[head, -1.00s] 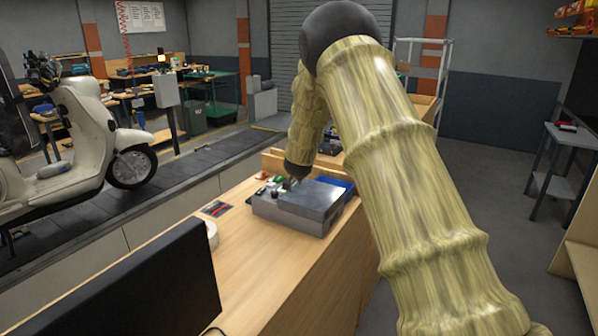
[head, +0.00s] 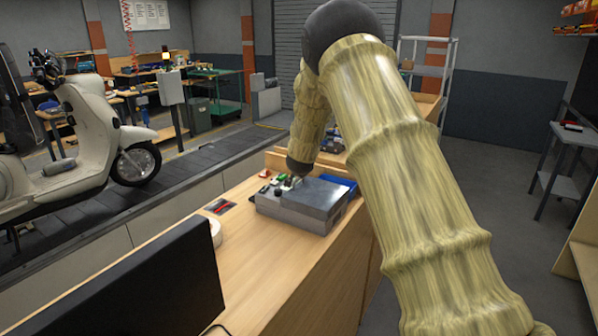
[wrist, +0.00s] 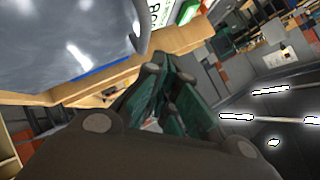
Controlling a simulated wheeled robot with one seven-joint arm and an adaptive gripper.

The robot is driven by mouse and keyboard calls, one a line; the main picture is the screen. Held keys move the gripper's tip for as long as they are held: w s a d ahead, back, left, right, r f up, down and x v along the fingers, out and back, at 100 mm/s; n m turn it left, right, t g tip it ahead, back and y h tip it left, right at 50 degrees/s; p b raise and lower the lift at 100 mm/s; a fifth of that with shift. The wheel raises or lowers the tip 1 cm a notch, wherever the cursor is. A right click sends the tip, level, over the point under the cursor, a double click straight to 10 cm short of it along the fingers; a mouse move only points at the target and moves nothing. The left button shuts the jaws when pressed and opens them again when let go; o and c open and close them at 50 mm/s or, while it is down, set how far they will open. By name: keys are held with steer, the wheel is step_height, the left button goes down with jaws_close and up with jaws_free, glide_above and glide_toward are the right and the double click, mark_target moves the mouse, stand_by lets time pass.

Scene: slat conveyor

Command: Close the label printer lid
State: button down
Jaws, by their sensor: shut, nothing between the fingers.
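The label printer (head: 318,198) is a grey box on the wooden bench. Its grey top looks flat and low in the head view, but I cannot tell whether the lid is fully down. My gripper (head: 293,182) is at the printer's far left edge, partly hidden by my arm, so contact is unclear. In the wrist view, my gripper (wrist: 168,88) has its dark fingers together and empty. A glossy grey surface (wrist: 70,40), likely part of the printer, fills the upper left there, beside the fingers.
Small coloured items (head: 266,175) lie behind the printer, and a blue bin (head: 345,185) is at its right. A black monitor (head: 150,285) stands at the near left of the bench (head: 260,255). A white scooter (head: 85,140) stands on the conveyor beyond.

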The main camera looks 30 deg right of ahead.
steer(key=s+a+r+b, duration=0.2)
steer(key=s+a+r, duration=0.3)
steer(key=r, duration=0.4)
steer(key=shift+a+r+b, duration=0.25)
steer(key=shift+a+b, duration=0.05)
steer(key=shift+b, duration=0.1)
